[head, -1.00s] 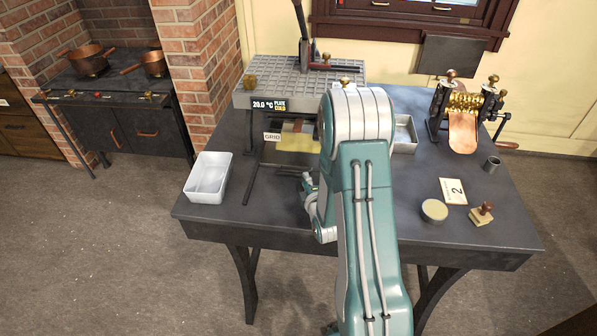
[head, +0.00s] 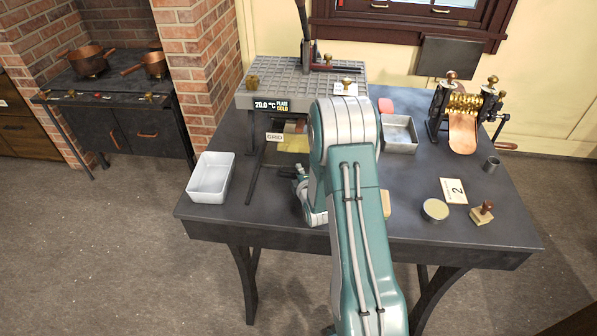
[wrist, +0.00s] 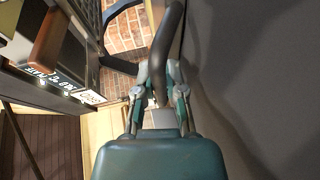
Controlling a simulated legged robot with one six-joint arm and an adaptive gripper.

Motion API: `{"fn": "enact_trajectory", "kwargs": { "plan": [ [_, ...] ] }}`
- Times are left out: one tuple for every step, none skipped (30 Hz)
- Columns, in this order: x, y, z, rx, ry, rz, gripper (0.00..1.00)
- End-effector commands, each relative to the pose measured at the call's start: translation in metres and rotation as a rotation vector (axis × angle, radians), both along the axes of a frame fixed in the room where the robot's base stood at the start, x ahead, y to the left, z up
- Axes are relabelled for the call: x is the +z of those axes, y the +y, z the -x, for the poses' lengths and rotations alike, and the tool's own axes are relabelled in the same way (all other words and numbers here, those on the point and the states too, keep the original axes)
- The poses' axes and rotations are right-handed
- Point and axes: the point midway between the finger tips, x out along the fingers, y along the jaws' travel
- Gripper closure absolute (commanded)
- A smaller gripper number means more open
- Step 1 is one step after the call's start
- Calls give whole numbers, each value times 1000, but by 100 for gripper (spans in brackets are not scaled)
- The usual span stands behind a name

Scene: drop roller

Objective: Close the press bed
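The press (head: 300,92) stands at the back left of the table, with a grey ridged top and a display reading 20.0 °C, plate cold. A yellowish part of its bed (head: 293,144) shows below the top, beside a dark rail running toward the table's front. My arm hides the bed's right side. My gripper (head: 303,178) is low in front of the press, partly hidden by my arm. In the wrist view, a dark curved bar (wrist: 169,38) runs between the fingers of my gripper (wrist: 161,78). Whether they clamp it is unclear.
A white tray (head: 210,178) stands left of the rail. A grey metal tray (head: 400,134) is right of my arm. A roller mill (head: 463,112), a round tin (head: 435,210), a number card (head: 453,191) and a stamp (head: 483,213) occupy the right side.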

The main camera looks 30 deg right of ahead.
Motion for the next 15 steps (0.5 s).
{"fn": "enact_trajectory", "kwargs": {
  "plan": [
    [-1, 6, -2, 17, 1, 1, 100],
    [-1, 6, -2, 18, 1, 1, 100],
    [-1, 6, -2, 19, 2, 0, 100],
    [-1, 6, -2, 20, 1, 0, 100],
    [-1, 6, -2, 20, 1, 0, 100],
    [-1, 6, -2, 21, 1, 0, 100],
    [-1, 6, -2, 21, 1, 0, 100],
    [-1, 6, -2, 21, 1, 0, 100],
    [-1, 6, -3, 21, 1, 1, 100],
    [-1, 6, -4, 21, 1, 1, 100],
    [-1, 5, -5, 21, 1, 1, 100],
    [-1, 3, -8, 21, 0, 1, 100],
    [-1, 1, -12, 20, 0, 0, 100],
    [-1, -2, -16, 20, 0, 0, 100],
    [-1, -6, -22, 19, -1, 0, 100]
  ]
}}
